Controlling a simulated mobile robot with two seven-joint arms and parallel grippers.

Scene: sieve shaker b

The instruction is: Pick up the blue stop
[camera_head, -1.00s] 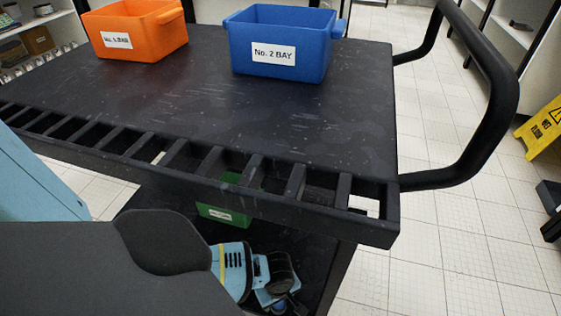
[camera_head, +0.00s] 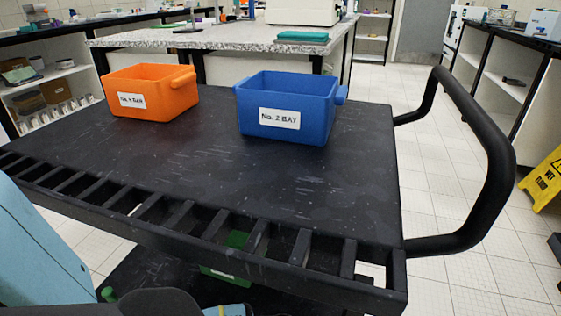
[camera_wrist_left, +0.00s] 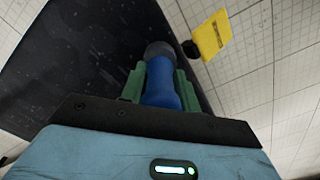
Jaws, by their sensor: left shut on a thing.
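The blue stop (camera_wrist_left: 160,92) is a blue piece with a dark grey end, seen in the left wrist view. My left gripper (camera_wrist_left: 160,78) is shut on it, with a green finger on each side. A dark surface lies beyond the stop, with pale tiled floor to the right. I cannot tell whether the stop touches anything. In the head view the stop is not visible, and my left gripper cannot be clearly made out. My right gripper is in neither view.
An orange bin (camera_head: 150,94) and a blue bin labelled No. 2 BAY (camera_head: 287,102) stand on the black cart (camera_head: 340,190). A green bin (camera_head: 236,240) shows below the slotted edge. A handle (camera_head: 503,160) juts right. A yellow floor sign (camera_head: 545,182) stands right.

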